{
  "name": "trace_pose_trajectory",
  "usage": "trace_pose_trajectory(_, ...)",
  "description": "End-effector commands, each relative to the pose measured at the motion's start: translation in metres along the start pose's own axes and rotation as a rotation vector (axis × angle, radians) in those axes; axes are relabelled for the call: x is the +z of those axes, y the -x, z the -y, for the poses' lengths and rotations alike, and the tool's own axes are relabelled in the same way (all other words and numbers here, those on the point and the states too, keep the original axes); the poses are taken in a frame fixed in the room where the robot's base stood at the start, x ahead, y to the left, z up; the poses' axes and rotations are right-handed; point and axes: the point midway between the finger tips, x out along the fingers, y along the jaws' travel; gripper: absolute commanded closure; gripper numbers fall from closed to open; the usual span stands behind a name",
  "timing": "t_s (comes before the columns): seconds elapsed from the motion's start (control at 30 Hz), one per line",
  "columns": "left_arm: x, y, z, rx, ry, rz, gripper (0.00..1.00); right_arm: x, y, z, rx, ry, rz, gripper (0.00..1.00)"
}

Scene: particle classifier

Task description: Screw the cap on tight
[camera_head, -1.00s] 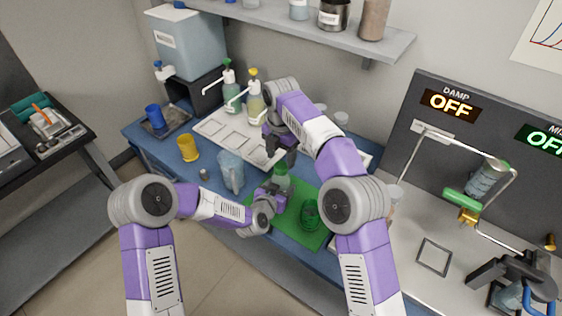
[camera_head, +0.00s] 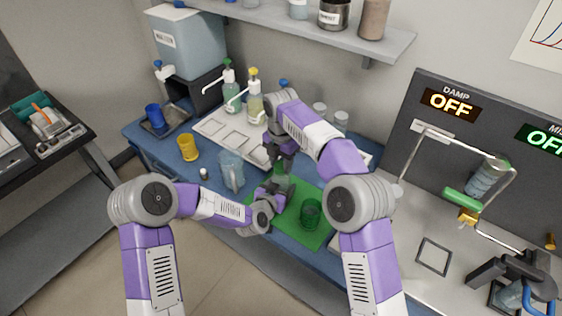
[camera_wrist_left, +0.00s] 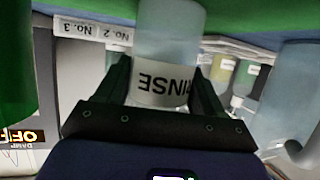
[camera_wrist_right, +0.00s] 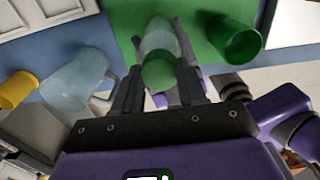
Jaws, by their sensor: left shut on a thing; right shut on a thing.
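A clear bottle with a RINSE label (camera_wrist_left: 160,85) stands at the green mat (camera_head: 318,241), mostly hidden by my grippers in the head view. My left gripper (camera_head: 277,190) is shut on the bottle's body, its fingers on either side in the left wrist view. The green cap (camera_wrist_right: 158,75) sits at the bottle's top end, in line with the bottle body (camera_wrist_right: 160,36) in the right wrist view. My right gripper (camera_head: 279,166) points down from above and is shut on the cap. Whether the cap's thread is engaged cannot be seen.
A green cup (camera_head: 311,214) stands on the mat, right of the bottle. A clear jug (camera_head: 231,172), a yellow cup (camera_head: 188,148) and a small vial (camera_head: 204,174) stand to the left. A white tray (camera_head: 212,132) with pump bottles lies behind.

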Motion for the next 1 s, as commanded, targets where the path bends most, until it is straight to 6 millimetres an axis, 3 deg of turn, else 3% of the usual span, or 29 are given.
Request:
trace_pose_trajectory(0.17,-0.0006,-0.0001,0.0001,0.000,0.000,-0.002,1.00,-0.0001,0.0001,-0.0001,0.000,-0.031,0.000,0.96)
trace_pose_trajectory(0.27,-0.0006,-0.0001,0.0001,0.000,0.000,-0.002,1.00,-0.0004,0.0001,-0.0003,0.000,-0.145,0.000,0.96)
trace_pose_trajectory(1.0,-0.0006,-0.0001,0.0000,0.000,-0.001,-0.001,1.00,-0.0002,-0.0009,-0.0003,0.000,-1.621,0.001,0.97)
